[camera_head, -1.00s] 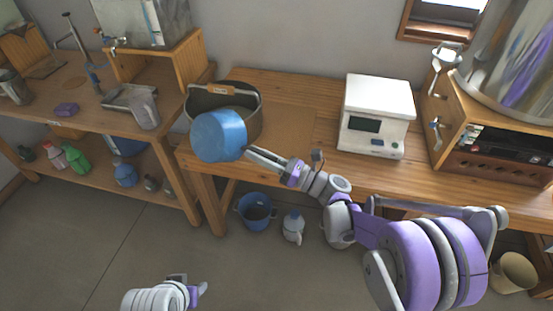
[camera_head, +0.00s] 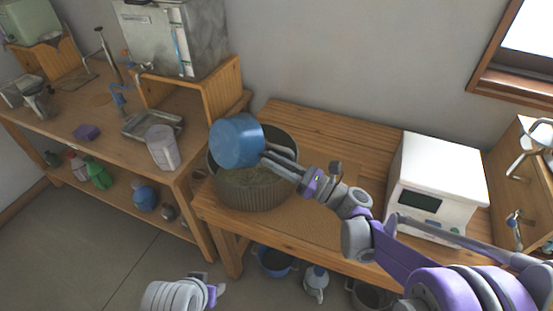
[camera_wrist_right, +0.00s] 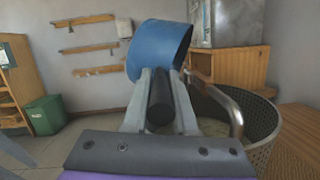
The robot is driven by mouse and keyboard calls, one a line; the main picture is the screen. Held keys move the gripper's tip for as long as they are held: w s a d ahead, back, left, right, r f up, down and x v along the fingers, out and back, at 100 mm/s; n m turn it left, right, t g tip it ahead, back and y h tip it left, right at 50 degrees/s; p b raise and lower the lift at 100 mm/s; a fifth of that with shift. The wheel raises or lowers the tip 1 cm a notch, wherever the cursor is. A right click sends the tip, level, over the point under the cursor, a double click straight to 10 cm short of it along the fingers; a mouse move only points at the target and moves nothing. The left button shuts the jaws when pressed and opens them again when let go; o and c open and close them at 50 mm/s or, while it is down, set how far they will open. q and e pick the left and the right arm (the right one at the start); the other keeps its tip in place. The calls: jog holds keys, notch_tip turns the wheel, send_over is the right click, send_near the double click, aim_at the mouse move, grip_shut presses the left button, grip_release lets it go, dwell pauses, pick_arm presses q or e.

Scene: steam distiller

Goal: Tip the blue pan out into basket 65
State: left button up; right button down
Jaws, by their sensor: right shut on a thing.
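The blue pan (camera_head: 237,141) is held tilted above the left back part of a grey ribbed basket (camera_head: 253,190) on the wooden table. My right gripper (camera_head: 272,158) is shut on the pan's dark handle, which shows between the fingers in the right wrist view (camera_wrist_right: 160,98). The pan's inside is mostly turned away. A brownish-green mass lies in the basket; I cannot read a number on it. The basket's rim and metal handle also show in the right wrist view (camera_wrist_right: 262,130). My left gripper (camera_head: 214,290) is low at the bottom edge, away from the table, its fingers unclear.
A white device (camera_head: 437,182) stands right of the basket. A wooden stand (camera_head: 205,100) with a metal tank (camera_head: 175,35) is behind left. A blue bucket (camera_head: 273,262) is under the table.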

jog(key=s+a+r+n+p, duration=0.1)
jog(key=n+p, duration=0.1)
jog(key=s+a+r+n+g+h+p, duration=0.1)
jog(key=n+p, duration=0.1)
jog(key=n, duration=0.1)
jog(key=s+a+r+n+g+h+p, duration=0.1)
jog(key=n+p, duration=0.1)
jog(key=p, duration=0.1)
jog(key=shift+s+n, duration=0.3)
jog(key=shift+n, duration=0.1)
pick_arm(q)
jog(key=w+r+p, duration=0.3)
jog(key=r+p, duration=0.1)
jog(key=r, duration=0.9)
jog(key=shift+r+t, duration=0.25)
jog(key=shift+t, duration=0.05)
pick_arm(e)
jog(key=s+a+n+h, duration=0.1)
jog(key=n, duration=0.1)
jog(key=s+a+n+h, duration=0.1)
jog(key=n, duration=0.2)
jog(key=s+a+n+h, duration=0.1)
jog(key=n, duration=0.1)
jog(key=shift+s+a+r+n+h, duration=0.1)
jog(key=shift+s+r+n+h, duration=0.2)
jog(key=shift+s+r+n, duration=0.1)
jog(key=shift+w, duration=0.1)
